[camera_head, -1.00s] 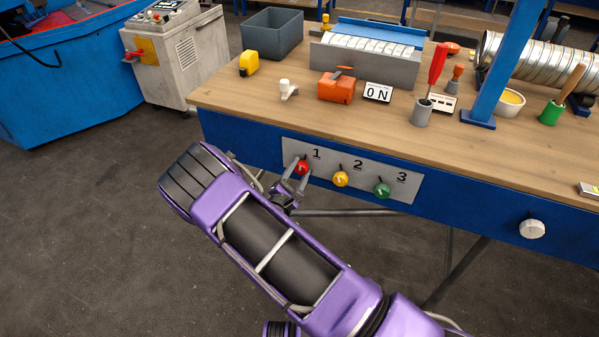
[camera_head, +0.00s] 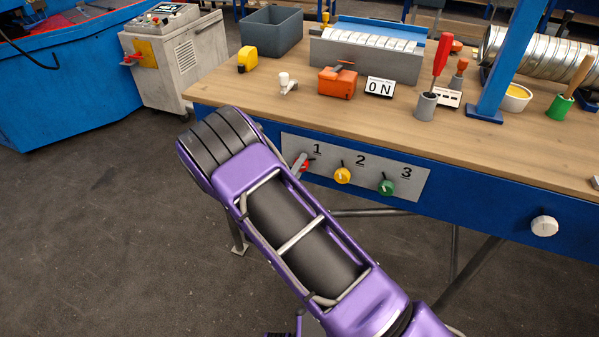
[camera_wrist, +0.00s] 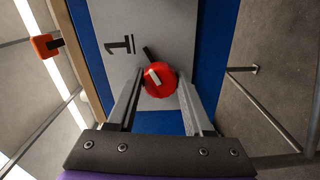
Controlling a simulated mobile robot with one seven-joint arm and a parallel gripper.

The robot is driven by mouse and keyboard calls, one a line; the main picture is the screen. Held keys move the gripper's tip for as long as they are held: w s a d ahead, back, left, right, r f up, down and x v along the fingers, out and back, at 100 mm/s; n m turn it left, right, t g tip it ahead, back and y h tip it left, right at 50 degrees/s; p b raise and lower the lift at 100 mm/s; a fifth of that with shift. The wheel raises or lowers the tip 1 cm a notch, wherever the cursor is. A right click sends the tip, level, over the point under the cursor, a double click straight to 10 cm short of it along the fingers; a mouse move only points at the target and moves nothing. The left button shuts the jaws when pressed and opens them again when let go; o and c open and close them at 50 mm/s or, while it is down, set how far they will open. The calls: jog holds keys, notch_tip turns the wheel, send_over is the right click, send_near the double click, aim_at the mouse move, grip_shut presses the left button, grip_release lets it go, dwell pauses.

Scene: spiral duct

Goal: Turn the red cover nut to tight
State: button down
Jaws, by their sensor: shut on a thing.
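The red cover nut (camera_wrist: 166,84) is a round red knob on the grey panel (camera_wrist: 172,28), beside the printed 1. It bears a short white mark, and a black tick lies on the panel just by its edge. My gripper (camera_wrist: 160,88) has one finger on each side of the nut and is shut on it. In the head view the nut (camera_head: 307,165) shows only in part, behind a finger. My purple arm hides most of the gripper there.
A yellow knob (camera_head: 342,176) and a green knob (camera_head: 386,188) sit to the right on the same panel, by 2 and 3. A white knob (camera_head: 544,226) is farther right on the blue bench front. The wooden bench top (camera_head: 330,115) lies above, holding tools and a sign reading "ON".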

jog(key=shift+m, duration=1.9)
jog(key=shift+c, duration=1.4)
grip_release()
jog(key=shift+s+a, duration=0.1)
jog(key=shift+s, duration=0.05)
jog(key=v, duration=1.7)
